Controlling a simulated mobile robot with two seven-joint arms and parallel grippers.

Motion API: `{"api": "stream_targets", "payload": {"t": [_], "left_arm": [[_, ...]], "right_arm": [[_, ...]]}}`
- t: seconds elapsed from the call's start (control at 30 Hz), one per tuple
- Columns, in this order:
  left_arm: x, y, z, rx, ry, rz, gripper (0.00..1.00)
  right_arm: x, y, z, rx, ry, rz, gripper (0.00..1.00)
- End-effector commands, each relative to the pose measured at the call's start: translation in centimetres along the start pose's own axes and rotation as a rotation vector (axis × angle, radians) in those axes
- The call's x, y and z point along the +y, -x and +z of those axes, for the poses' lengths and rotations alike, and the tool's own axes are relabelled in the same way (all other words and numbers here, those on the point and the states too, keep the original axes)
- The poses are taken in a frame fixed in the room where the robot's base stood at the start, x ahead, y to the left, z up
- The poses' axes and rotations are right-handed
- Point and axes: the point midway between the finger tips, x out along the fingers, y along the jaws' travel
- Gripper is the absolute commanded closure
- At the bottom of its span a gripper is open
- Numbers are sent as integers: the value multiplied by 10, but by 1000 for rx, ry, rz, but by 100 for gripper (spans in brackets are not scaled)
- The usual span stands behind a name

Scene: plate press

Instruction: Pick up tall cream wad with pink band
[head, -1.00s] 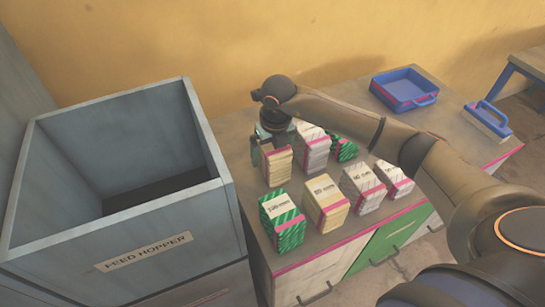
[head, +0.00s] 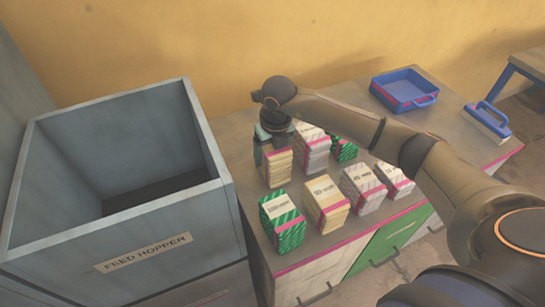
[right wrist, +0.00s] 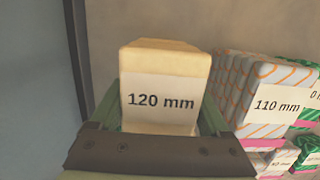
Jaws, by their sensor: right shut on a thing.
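The tall cream wad with a pink band (head: 279,169) stands upright on the counter at the back left of the group of wads. In the right wrist view the cream wad (right wrist: 160,95) fills the middle, and its label reads 120 mm. My right gripper (head: 273,146) comes down on it from above. Its jaws (right wrist: 160,125) are shut on the wad's two sides. The wad's lower part and pink band are hidden in the wrist view. My left gripper is not in view.
A striped wad marked 110 mm (right wrist: 272,100) stands close to the right. Several shorter wads, such as a green one (head: 284,222) and a cream one (head: 325,205), stand in front. The grey feed hopper (head: 110,220) is at left. A blue tray (head: 404,88) sits far right.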

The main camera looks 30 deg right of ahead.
Motion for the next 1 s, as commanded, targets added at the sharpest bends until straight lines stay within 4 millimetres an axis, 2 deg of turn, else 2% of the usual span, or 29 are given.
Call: {"api": "stream_targets", "payload": {"t": [0.03,0.1,0.13,0.37,0.57,0.73,1.0], "left_arm": [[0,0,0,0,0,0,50],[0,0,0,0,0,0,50],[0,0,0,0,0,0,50],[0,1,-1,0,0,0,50],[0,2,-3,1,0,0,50],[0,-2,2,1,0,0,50],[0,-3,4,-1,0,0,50]], "right_arm": [[0,0,0,0,0,0,75],[0,0,0,0,0,0,83],[0,0,0,-1,0,0,84],[0,1,0,-1,0,0,84],[0,11,3,-4,0,1,84],[2,41,6,-8,3,1,84],[28,106,-30,-7,6,1,84]]}}
